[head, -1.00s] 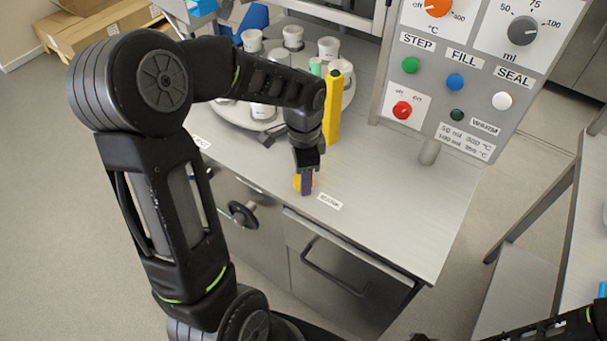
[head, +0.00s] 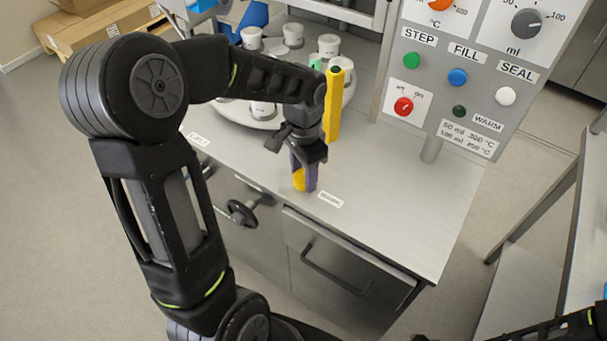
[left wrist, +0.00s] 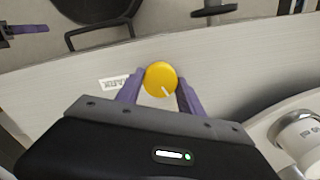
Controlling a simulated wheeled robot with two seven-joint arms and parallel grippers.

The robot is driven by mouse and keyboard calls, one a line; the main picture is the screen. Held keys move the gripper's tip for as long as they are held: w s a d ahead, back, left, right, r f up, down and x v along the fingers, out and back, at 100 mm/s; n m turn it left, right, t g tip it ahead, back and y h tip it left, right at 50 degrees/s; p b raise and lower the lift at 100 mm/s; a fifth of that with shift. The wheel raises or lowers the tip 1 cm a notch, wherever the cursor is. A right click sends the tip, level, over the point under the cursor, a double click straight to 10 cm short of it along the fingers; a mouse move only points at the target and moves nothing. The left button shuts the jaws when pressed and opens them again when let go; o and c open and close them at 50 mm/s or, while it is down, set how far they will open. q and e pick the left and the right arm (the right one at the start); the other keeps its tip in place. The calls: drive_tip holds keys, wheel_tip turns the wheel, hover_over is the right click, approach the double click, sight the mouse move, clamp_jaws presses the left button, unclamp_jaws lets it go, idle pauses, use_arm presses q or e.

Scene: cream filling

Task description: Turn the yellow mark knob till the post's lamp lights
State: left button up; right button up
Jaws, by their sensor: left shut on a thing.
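The yellow mark knob (head: 298,180) stands on the counter's front edge, beside a small label. In the left wrist view the round yellow knob (left wrist: 160,78) has a white line pointing down and slightly right. My left gripper (head: 304,176) points down with its purple fingers on either side of the knob, shut on it. The fingers hide part of the knob in the head view. A tall yellow post (head: 333,108) stands behind the gripper, partly hidden by my left arm. I cannot tell whether its lamp is lit. My right gripper is out of the head view.
A round carousel with white cups (head: 328,46) stands behind my left arm. A grey control panel (head: 440,60) with knobs and buttons rises at the back right. A black handwheel (head: 243,213) and drawer handle (head: 335,268) stick out below. The counter's right part is clear.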

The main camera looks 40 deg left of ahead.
sight(303, 176)
use_arm(q)
drive_tip(key=n+b, duration=0.1)
drive_tip(key=n, duration=0.3)
drive_tip(key=shift+n, duration=0.3)
idle(0.4)
drive_tip(key=o, duration=1.4)
drive_tip(key=shift+r, duration=0.1)
wheel_tip(303, 176, up, 8)
drive_tip(key=shift+f+b, duration=0.15)
drive_tip(key=shift+b, duration=0.15)
